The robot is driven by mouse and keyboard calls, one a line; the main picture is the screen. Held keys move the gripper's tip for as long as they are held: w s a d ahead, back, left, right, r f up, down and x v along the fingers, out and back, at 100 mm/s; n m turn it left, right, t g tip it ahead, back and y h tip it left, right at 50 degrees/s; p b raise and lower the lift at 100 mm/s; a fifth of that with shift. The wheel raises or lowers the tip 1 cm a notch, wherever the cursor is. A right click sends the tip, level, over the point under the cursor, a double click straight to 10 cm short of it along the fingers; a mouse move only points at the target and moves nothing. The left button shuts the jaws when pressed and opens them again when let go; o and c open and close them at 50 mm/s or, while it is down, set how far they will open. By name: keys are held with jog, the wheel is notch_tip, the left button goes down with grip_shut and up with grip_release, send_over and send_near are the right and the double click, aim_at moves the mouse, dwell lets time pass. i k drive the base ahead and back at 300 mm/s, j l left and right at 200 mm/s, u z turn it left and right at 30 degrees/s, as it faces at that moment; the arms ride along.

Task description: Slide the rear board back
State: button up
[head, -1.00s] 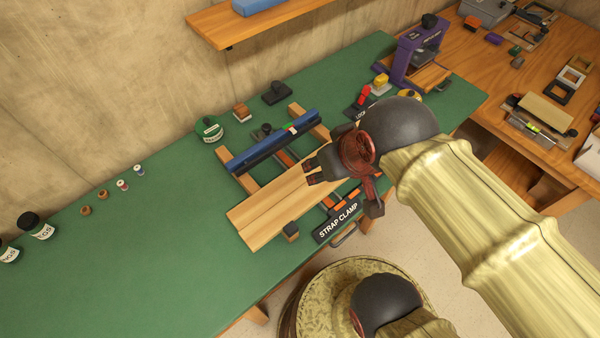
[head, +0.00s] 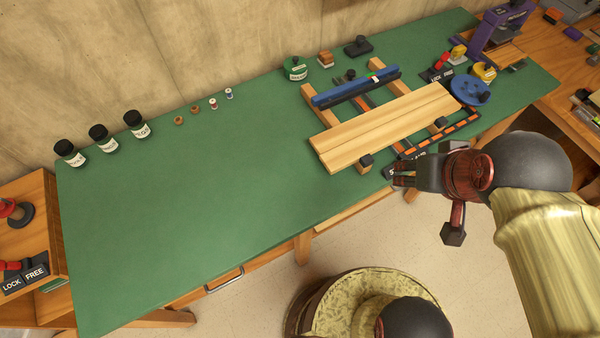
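Two light wooden boards lie side by side with a thin seam between them on the strap clamp frame. The rear board (head: 372,117) is the one nearer the blue bar (head: 355,88), with a gap between them. The front board (head: 392,132) lies along the near side, by two dark blocks. My gripper (head: 397,175) is off the front side of the boards, near the bench's front edge, pointing left. It appears apart from both boards. Its fingers are small and dark here, and their opening is unclear. It partly hides the strap clamp label (head: 391,171).
A blue knobbed disc (head: 470,91) stands at the boards' right end. A green tin (head: 296,68) and small blocks sit behind the clamp. Dark-lidded jars (head: 103,137) and spools line the back left. The green bench top (head: 200,200) is clear at left front.

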aim_at(334, 137)
jog(key=k+j+z, duration=0.3)
jog(key=k, duration=0.15)
jog(key=k+j+z, duration=0.3)
jog(key=k, duration=0.15)
jog(key=l, duration=0.1)
